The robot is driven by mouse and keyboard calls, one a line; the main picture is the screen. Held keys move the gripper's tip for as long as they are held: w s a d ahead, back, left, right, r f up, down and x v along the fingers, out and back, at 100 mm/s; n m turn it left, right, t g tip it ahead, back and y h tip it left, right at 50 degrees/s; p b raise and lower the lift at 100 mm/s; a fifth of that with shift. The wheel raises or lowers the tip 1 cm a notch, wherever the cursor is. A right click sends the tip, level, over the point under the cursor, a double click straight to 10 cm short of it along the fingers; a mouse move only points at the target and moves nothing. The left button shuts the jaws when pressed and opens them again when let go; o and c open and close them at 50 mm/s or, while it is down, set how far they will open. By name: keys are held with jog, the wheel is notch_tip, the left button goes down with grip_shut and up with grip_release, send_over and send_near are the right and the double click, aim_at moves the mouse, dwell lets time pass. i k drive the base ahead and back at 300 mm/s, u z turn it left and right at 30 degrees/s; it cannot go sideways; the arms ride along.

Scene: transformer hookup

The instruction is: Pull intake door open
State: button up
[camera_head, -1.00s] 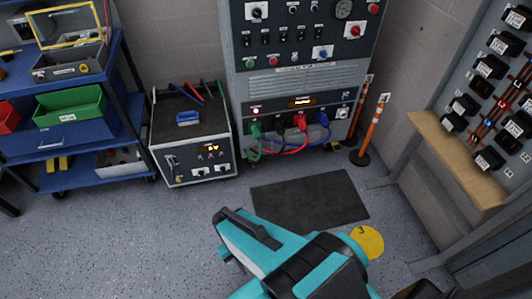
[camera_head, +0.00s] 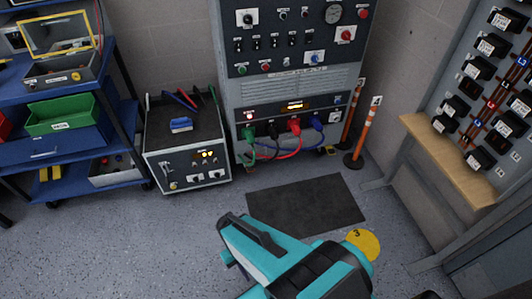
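I cannot make out which part is the intake door. A tall grey cabinet (camera_head: 292,85) stands against the back wall, with switches, knobs and a gauge on its dark panel and a louvred strip below. Green, black, red and blue plugs with cables are fitted along its lower front. No door on it shows as open. A teal and black part of my own arm reaches in from the bottom of the view, in front of a dark floor mat (camera_head: 315,203). My gripper's fingertips are not visible.
A grey instrument box (camera_head: 188,166) stands left of the cabinet, beside a blue shelf cart (camera_head: 70,145) with bins. Orange posts (camera_head: 364,135) stand right of the cabinet. A wooden ledge (camera_head: 448,160) juts out at the right. A yellow floor disc (camera_head: 367,240) lies near my arm.

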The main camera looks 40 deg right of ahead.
aim_at(310, 137)
jog(key=z, duration=0.05)
jog(key=i, duration=0.9)
jog(key=u, duration=0.05)
